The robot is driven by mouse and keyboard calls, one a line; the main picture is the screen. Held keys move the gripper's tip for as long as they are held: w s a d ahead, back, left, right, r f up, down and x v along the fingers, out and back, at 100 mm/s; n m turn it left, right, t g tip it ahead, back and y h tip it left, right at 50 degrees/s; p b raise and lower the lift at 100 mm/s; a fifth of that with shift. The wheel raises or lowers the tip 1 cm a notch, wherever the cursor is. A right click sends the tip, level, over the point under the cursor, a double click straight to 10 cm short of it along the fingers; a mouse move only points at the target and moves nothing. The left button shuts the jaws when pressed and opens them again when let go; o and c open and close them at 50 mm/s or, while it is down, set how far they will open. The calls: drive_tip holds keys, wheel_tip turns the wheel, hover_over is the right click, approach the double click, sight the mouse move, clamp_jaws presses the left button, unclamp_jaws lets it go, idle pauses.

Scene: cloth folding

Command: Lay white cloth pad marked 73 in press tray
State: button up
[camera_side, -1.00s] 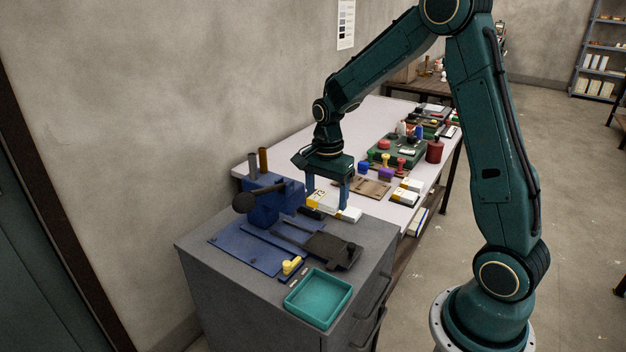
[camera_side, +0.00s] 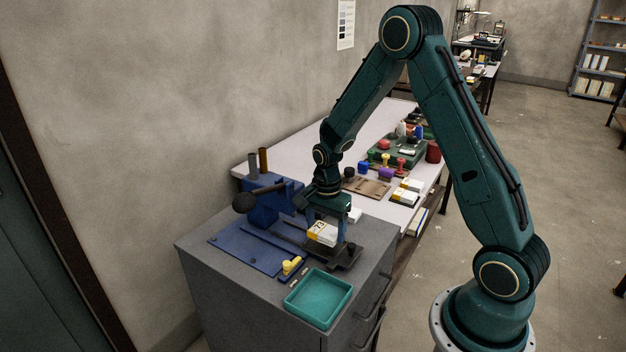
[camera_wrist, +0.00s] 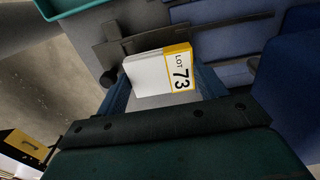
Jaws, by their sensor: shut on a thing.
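The white pad (camera_side: 321,234) has a yellow band and hangs between the two fingers of my gripper (camera_side: 326,232). In the wrist view the pad (camera_wrist: 149,76) lies flat between the fingertips, and its band reads "LOT 73". My gripper is shut on it. The dark press tray (camera_side: 346,259) is under and beside the pad, in front of the blue press (camera_side: 264,206). The tray also shows beyond the pad in the wrist view (camera_wrist: 116,50). The pad and fingers hide part of the tray. I cannot tell whether the pad touches it.
A teal open box (camera_side: 318,298) stands at the cabinet's front corner. A yellow-knobbed piece (camera_side: 291,265) lies left of the tray. The press lever with its dark ball (camera_side: 244,202) sticks out to the left. Stamps and white-and-yellow packs (camera_side: 405,194) fill the table behind.

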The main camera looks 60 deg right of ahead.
sight(327, 231)
drive_tip(key=shift+f, duration=1.15)
drive_tip(key=shift+f, duration=0.15)
drive_tip(key=shift+f, duration=0.3)
drive_tip(key=shift+s+f, duration=0.2)
drive_tip(key=shift+f, duration=0.05)
drive_tip(key=o, duration=1.1)
drive_tip(key=shift+c, duration=0.2)
drive_tip(key=r, duration=1.2)
drive_tip(key=shift+w+r, duration=0.15)
drive_tip(key=shift+w, duration=0.1)
drive_tip(key=shift+r, duration=0.6)
